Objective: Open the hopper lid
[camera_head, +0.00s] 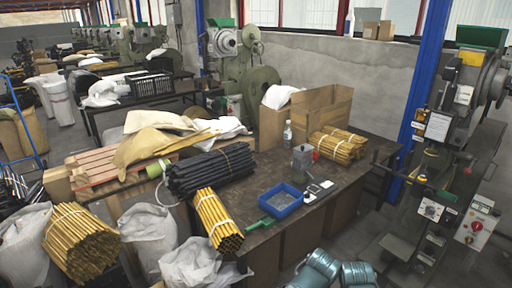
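A green hopper (482,37) sits on top of the grey rivet press (468,88) at the right edge of the view. It is small in the picture, and I cannot make out a separate lid or tell whether it is open or closed. A similar press (245,68) with a green top part stands behind the table. Neither of my grippers shows in this view, so I cannot tell whether they hold anything.
A dark table (335,180) fills the middle, carrying a blue tray (280,199), a cardboard box (322,104) and bundles of yellow rods (338,146). A blue post (423,85) rises beside the right press. A red-buttoned control box (478,225) stands at the right.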

